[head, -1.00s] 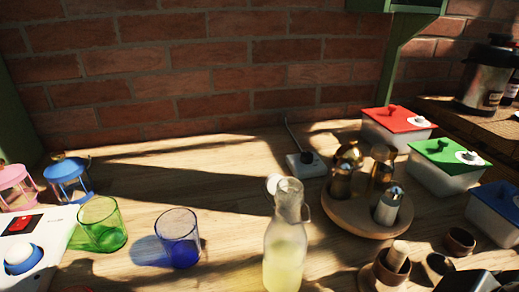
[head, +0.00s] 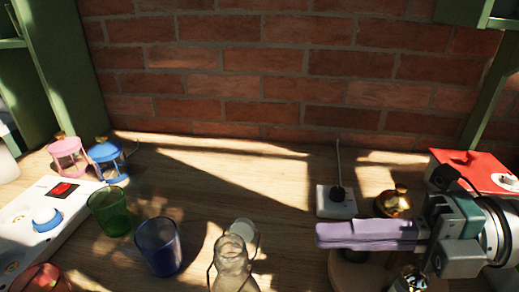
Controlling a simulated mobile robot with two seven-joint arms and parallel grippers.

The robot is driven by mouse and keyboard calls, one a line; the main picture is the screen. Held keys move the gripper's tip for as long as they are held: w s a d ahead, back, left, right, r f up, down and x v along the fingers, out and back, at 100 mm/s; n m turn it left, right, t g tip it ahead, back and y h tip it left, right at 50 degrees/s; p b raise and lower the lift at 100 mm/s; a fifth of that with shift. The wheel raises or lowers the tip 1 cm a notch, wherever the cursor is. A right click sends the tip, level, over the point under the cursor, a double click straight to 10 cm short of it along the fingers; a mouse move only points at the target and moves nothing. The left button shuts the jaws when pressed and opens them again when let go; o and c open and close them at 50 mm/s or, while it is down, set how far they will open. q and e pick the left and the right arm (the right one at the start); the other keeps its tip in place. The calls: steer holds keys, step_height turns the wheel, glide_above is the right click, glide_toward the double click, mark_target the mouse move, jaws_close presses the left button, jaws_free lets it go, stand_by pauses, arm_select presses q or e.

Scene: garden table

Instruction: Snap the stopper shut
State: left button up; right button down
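The clear glass bottle (head: 231,267) stands at the bottom edge of the head view, with its lower part cut off. Its round, pale stopper (head: 244,236) hangs on a wire beside the open mouth, off to the upper right of it. My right gripper (head: 325,236) comes in from the right with its lilac fingers pointing left. It is to the right of the bottle and stopper, apart from both. The fingers show side-on, so whether there is a gap between them is hidden. My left gripper is not in view.
A blue glass (head: 158,247) and a green glass (head: 110,212) stand left of the bottle. A white switch panel (head: 62,237) lies at the left. A wooden turntable (head: 345,272) with shakers is under my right gripper. A red-lidded box (head: 475,172) stands at right.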

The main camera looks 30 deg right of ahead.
steer(key=w+a+f+b, duration=0.4)
steer(key=w+a, duration=0.1)
steer(key=a, duration=0.2)
steer(key=shift+a, duration=0.15)
steer(key=shift+r, duration=0.15)
stand_by(0.4)
steer(key=shift+r+p, duration=0.2)
steer(key=shift+p, duration=0.1)
steer(key=shift+r, duration=0.1)
steer(key=shift+w+d+r+p, duration=0.25)
steer(key=shift+r+p, duration=0.1)
steer(key=shift+r, duration=0.1)
stand_by(0.3)
